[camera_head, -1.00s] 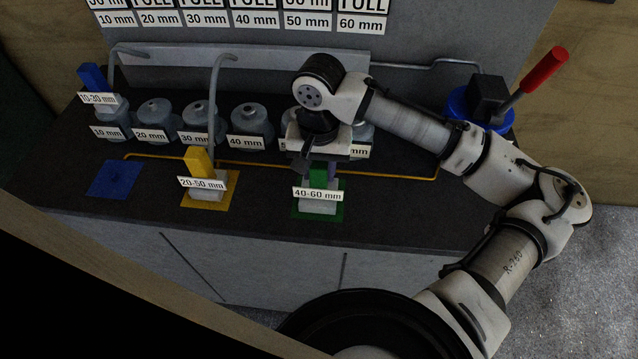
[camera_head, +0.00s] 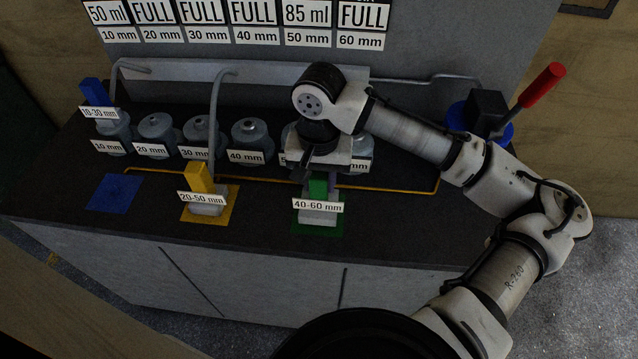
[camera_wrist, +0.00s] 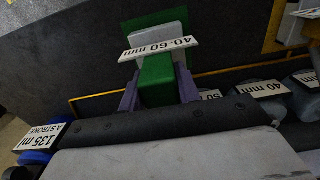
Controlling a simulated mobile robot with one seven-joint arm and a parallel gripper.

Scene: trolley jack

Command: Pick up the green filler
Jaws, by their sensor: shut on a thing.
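The green filler (camera_head: 318,188) is a green block on a grey base, with a white label reading 40-60 mm. It is upright at the green pad (camera_head: 331,229) on the dark bench. My gripper (camera_head: 318,178) reaches down to its green top from above. In the wrist view, the filler's green block (camera_wrist: 157,80) sits between the two purplish fingers of my gripper (camera_wrist: 158,92), which are shut on it. Whether its base touches the pad is hard to tell.
The yellow filler (camera_head: 200,178) stands on a yellow pad to the left. The blue pad (camera_head: 114,192) is bare; the blue filler (camera_head: 95,92) stands on the 10 mm jack. Several grey labelled jacks line the back. A red-handled pump (camera_head: 541,85) is at right.

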